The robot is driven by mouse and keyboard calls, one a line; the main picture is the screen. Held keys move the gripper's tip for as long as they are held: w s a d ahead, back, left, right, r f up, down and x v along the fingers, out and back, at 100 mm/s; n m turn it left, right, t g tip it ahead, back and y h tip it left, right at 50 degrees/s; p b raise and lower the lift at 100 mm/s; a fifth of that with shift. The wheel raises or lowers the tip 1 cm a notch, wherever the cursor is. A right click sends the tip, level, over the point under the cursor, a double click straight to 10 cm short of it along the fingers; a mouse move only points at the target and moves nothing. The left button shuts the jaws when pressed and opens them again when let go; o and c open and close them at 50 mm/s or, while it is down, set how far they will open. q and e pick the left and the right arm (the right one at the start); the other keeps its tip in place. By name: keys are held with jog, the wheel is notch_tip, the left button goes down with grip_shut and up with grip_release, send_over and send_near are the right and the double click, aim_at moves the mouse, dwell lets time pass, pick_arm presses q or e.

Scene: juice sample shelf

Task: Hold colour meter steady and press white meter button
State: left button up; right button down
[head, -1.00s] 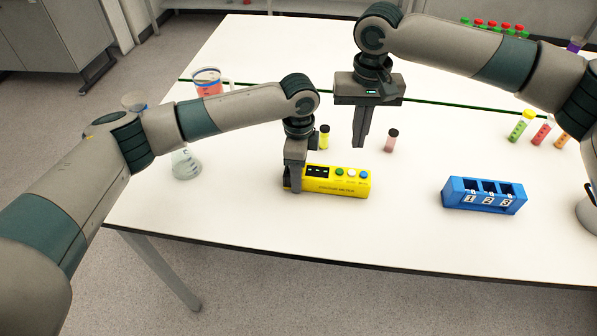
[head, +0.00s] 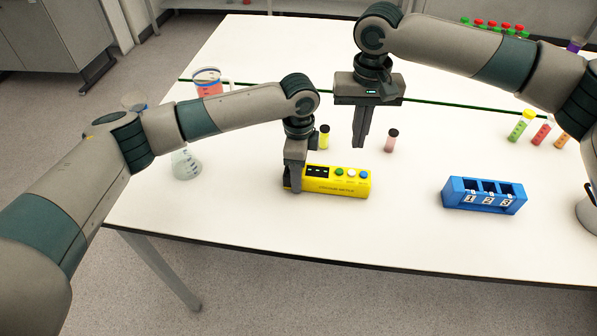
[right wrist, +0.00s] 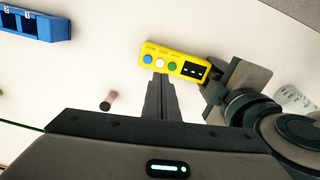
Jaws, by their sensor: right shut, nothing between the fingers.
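The yellow colour meter (head: 335,186) lies on the white table, with a dark display and green, white and blue buttons on top. The white button (head: 352,173) is the middle one; it also shows in the right wrist view (right wrist: 160,63). My left gripper (head: 295,185) is at the meter's left end, its fingers around the body there; the far finger is mostly hidden. My right gripper (head: 360,140) is shut and empty, pointing down above the table behind the meter. In the right wrist view its fingertips (right wrist: 160,78) appear just below the white button, apart from it.
A blue numbered rack (head: 483,196) stands at the right. A flask (head: 185,164) and a jug (head: 209,84) are at the left. Several tubes stand at far right.

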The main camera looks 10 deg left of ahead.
jog(key=shift+a, duration=0.1)
jog(key=s+a+f+n+t+y, duration=0.2)
jog(key=a+n+y, duration=0.2)
jog(key=n, duration=0.5)
jog(key=shift+w+d+r+n+t+y, duration=0.15)
jog(key=shift+d+r+n+t+y, duration=0.25)
jog(key=shift+d+n+t, duration=0.6)
jog(key=shift+w+d+r+n+t+y, duration=0.2)
jog(key=shift+d+r+n+t, duration=0.45)
jog(key=shift+n, duration=0.6)
jog(key=shift+w+d+r+n+t+y, duration=0.15)
jog(key=shift+d+r+n+t+y, duration=0.2)
jog(key=shift+d+n+t, duration=0.7)
jog(key=shift+a+f, duration=0.15)
send_over(355, 177)
jog(key=shift+f, duration=4.25)
